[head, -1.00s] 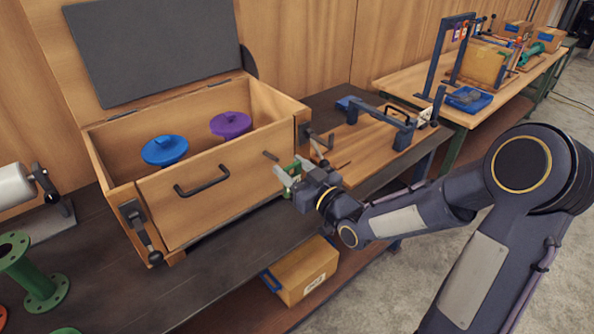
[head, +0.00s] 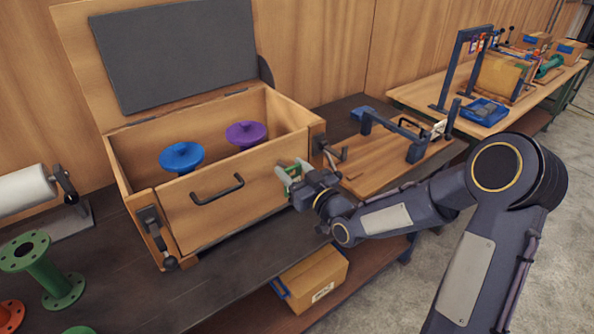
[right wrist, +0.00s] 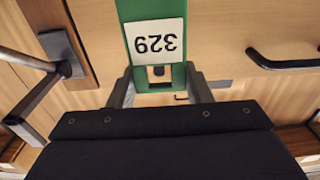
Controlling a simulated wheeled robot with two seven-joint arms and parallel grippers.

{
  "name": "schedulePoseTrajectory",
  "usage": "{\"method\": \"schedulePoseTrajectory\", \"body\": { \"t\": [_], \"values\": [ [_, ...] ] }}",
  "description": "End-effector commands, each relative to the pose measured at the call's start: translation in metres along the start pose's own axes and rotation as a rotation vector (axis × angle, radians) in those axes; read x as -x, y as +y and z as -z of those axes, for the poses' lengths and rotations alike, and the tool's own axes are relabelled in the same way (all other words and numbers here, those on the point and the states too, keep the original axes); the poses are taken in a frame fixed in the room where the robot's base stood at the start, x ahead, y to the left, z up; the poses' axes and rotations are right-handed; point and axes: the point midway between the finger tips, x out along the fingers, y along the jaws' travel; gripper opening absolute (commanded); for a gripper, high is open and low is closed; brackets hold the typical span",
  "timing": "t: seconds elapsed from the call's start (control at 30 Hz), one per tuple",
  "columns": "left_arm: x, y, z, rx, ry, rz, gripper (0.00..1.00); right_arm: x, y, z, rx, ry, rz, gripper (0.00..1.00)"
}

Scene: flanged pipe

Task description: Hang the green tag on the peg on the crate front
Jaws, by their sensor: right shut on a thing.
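The green tag (head: 294,171) is held in my right gripper (head: 292,170), in front of the right part of the crate front (head: 245,196). In the right wrist view the tag (right wrist: 125,12) carries a white label reading 329, upside down, and the gripper's fingers (right wrist: 158,92) close on its sides. A small dark stub, apparently the peg (right wrist: 158,71), shows within the tag's opening. I cannot tell whether it passes through. In the head view the peg is hidden behind the tag and gripper. My left gripper is not in view.
The crate's lid is open; a blue flanged part (head: 181,156) and a purple one (head: 246,133) are inside. A dark handle (head: 217,190) is left of the tag, a latch (head: 330,153) right of it. A cardboard box (head: 313,277) sits on the lower shelf.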

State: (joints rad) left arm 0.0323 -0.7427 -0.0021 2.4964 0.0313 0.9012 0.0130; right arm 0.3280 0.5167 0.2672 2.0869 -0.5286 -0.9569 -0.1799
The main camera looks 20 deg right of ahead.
Motion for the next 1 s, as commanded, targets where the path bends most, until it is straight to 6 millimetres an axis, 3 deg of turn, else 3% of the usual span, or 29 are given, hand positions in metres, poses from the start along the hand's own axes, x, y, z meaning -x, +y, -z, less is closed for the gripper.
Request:
{"method": "schedulePoseTrajectory", "body": {
  "t": [0.3, 0.5, 1.0],
  "values": [
    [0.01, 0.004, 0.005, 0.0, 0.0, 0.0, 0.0, -0.016, 0.0, 0.0, 0.0, 0.0, 0.0, 0.23],
    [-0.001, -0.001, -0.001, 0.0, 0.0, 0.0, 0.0, -0.024, 0.0, -0.006, 0.002, 0.002, 0.001, 0.23],
    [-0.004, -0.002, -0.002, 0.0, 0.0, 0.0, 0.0, -0.029, 0.0, -0.006, 0.0, 0.001, 0.0, 0.23]
  ]
}}
